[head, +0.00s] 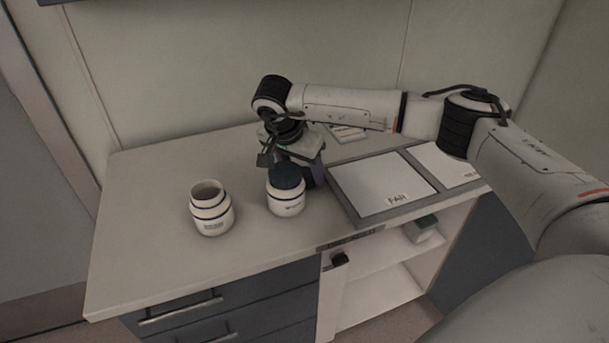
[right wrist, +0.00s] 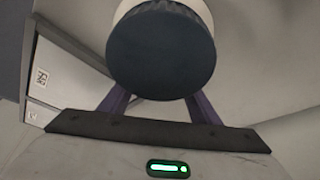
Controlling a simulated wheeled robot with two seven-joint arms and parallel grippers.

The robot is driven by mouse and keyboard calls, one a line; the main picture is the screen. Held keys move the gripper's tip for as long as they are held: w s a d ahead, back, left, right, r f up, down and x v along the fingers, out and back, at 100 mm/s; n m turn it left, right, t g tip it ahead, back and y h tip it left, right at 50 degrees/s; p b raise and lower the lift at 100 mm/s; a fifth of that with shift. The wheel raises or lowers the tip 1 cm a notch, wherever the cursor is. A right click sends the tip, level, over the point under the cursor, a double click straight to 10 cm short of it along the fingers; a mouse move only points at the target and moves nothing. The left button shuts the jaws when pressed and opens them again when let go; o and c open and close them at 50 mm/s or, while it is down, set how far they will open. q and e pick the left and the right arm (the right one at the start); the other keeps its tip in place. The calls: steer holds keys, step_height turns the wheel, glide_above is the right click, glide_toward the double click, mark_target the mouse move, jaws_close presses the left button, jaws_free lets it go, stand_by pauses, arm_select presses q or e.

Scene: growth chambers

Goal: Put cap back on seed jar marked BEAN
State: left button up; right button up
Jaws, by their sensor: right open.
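A white jar with dark blue bands (head: 211,218) stands upright and open on the left of the counter, with no cap on its mouth. Its label is too small to read. A second white banded jar (head: 287,205) stands to its right under a dark blue cap (head: 286,177); its label is also unreadable. My right gripper (head: 308,168) is open, low beside and behind this capped jar. In the right wrist view the round cap (right wrist: 161,50) covers the ends of the purple fingers, so contact cannot be told. My left gripper is out of view.
A grey tray with white panels (head: 349,205), one marked FAR, lies to the right of the jars. A small flat item (head: 347,133) lies behind my right arm. Drawers and an open cupboard (head: 375,270) are below. The counter's left and front are clear.

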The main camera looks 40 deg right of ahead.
steer(key=c, duration=0.7)
steer(key=shift+o, duration=0.2)
steer(key=shift+r, duration=0.15)
step_height(320, 180, up, 10)
steer(key=shift+b, duration=0.3)
